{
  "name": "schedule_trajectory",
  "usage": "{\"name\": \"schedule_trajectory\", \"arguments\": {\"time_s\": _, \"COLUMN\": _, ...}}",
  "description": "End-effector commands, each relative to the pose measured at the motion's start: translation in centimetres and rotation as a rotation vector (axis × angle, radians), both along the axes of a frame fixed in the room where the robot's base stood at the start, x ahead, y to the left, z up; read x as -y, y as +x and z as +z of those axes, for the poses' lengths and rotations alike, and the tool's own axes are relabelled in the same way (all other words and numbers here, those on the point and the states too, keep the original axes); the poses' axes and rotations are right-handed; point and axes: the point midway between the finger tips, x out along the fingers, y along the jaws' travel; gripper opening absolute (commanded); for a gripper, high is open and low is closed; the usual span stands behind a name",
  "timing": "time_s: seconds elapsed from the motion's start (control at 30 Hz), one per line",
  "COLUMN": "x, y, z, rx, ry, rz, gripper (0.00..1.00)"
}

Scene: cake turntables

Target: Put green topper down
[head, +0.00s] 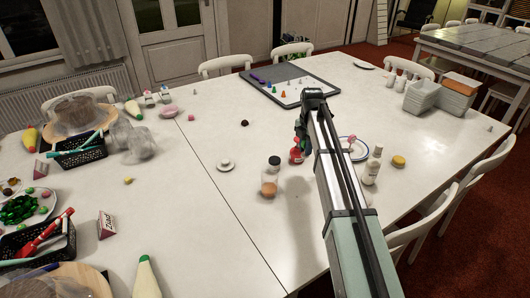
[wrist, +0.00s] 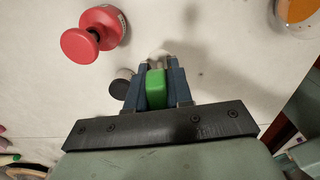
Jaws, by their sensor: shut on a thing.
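In the wrist view my gripper (wrist: 156,75) is shut on the green topper (wrist: 156,90), a small bright green block between the two blue fingers. A pale, rounded bit shows just past the fingertips; I cannot tell whether it is part of the topper. In the head view my gripper (head: 301,132) is over the middle of the white table (head: 220,130), and the topper cannot be made out there. The table surface lies below the fingers. I cannot tell how high the topper is above it.
A small dark round thing (wrist: 122,84) is left of the fingers. A grey board (head: 318,88) with small coloured pieces lies farther back. The left-centre table has free room.

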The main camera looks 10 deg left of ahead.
Motion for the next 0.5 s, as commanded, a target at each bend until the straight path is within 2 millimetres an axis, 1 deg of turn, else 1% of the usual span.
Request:
{"name": "schedule_trajectory", "arguments": {"time_s": 0.03, "x": -2.5, "y": 0.3, "z": 0.0, "rx": -0.001, "ry": 0.0, "rz": 0.028, "gripper": 0.0}}
{"name": "schedule_trajectory", "arguments": {"time_s": 0.17, "x": -8.0, "y": 1.2, "z": 0.0, "rx": -0.005, "ry": -0.002, "rz": 0.089, "gripper": 0.0}}
{"name": "schedule_trajectory", "arguments": {"time_s": 0.2, "x": -9.8, "y": 1.5, "z": 0.0, "rx": -0.006, "ry": -0.002, "rz": 0.106, "gripper": 0.0}}
{"name": "schedule_trajectory", "arguments": {"time_s": 0.3, "x": -13.8, "y": 2.6, "z": 0.0, "rx": -0.007, "ry": -0.003, "rz": 0.143, "gripper": 0.0}}
{"name": "schedule_trajectory", "arguments": {"time_s": 0.37, "x": -16.0, "y": 3.4, "z": 0.1, "rx": -0.008, "ry": -0.003, "rz": 0.157, "gripper": 0.0}}
{"name": "schedule_trajectory", "arguments": {"time_s": 0.4, "x": -17.5, "y": 4.0, "z": 0.1, "rx": -0.008, "ry": -0.003, "rz": 0.163, "gripper": 0.0}}
{"name": "schedule_trajectory", "arguments": {"time_s": 0.5, "x": -20.1, "y": 5.8, "z": 0.2, "rx": -0.006, "ry": -0.003, "rz": 0.152, "gripper": 0.0}}
